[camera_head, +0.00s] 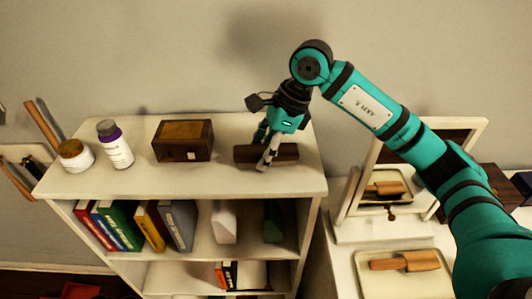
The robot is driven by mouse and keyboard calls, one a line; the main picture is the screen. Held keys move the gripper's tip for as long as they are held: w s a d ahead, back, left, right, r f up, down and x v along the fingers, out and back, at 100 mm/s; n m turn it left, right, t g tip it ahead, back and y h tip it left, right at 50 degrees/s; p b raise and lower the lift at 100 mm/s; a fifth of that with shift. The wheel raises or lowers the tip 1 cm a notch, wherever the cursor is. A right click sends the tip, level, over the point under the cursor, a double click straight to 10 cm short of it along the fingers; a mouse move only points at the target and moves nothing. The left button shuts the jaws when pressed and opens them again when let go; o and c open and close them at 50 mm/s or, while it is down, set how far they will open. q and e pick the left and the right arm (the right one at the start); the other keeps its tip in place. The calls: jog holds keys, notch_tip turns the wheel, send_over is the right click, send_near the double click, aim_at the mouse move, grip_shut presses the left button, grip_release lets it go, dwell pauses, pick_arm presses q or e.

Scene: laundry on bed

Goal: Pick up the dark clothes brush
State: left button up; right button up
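The dark clothes brush (284,152) appears to be the dark brown block lying on the white bookshelf top (215,183), near its right end. My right gripper (265,150) points down over it. One finger is in front of the brush and the other is towards its back side, so the fingers straddle it. I cannot tell whether they press on it. The gripper hides part of the brush's middle. My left gripper is not in view.
A wooden box (183,140), a white bottle with a purple cap (115,148) and a jar (76,156) stand left on the shelf top. Books (140,225) fill lower shelves. A mirror (385,180) and a light wooden brush on a tray (405,261) are at right.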

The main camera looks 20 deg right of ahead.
aim_at(258, 149)
jog(key=c, duration=0.8)
jog(key=shift+r, duration=0.1)
jog(key=shift+r+b, duration=0.45)
jog(key=shift+b, duration=0.05)
notch_tip(258, 149, up, 2)
jog(key=shift+b, duration=0.6)
jog(key=s+d+r+b, duration=0.2)
jog(key=s+d+b, duration=0.4)
jog(key=s, duration=0.8)
jog(key=shift+s+d, duration=0.15)
jog(key=shift+d, duration=0.5)
